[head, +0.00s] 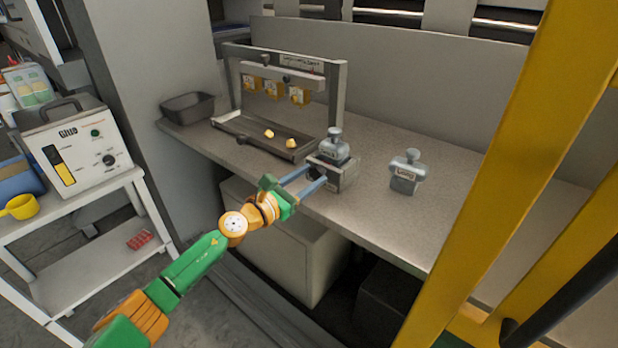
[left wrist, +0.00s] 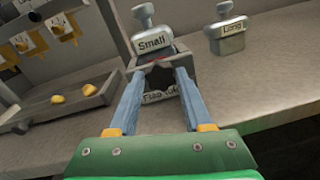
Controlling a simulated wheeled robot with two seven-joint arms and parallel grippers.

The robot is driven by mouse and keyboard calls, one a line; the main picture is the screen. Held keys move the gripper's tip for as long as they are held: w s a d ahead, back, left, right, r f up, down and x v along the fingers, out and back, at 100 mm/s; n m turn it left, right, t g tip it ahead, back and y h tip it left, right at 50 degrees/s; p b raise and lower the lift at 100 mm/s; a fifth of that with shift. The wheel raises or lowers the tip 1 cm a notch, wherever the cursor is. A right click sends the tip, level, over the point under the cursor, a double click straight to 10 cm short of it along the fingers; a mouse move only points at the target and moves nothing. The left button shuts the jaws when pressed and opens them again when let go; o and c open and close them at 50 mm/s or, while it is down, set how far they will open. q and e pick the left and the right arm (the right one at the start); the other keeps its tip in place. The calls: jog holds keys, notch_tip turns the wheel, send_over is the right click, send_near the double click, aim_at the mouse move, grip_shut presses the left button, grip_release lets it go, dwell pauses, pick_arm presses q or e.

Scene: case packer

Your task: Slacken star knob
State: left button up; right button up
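A grey block labelled "Small" (head: 334,146) with a knob-like top sits in a metal holder (head: 345,178) at the bench's front edge. It also shows in the left wrist view (left wrist: 152,42). A dark, jagged shape (left wrist: 160,78), which may be the star knob, is on the holder's front, above a partly hidden "Flap" label. My left gripper (head: 315,175) reaches the holder with its two blue fingers apart, one on each side of the dark shape. I cannot tell whether they touch it. My right gripper is in neither view.
A second grey block, labelled "Long" (left wrist: 228,38), stands on the bench to the right (head: 406,172). A tray (head: 262,144) with yellow pieces lies to the left under a frame (head: 340,95). Yellow posts (head: 520,130) stand at right. A glue unit (head: 80,150) is at left.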

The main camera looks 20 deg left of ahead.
pick_arm(q)
grip_shut()
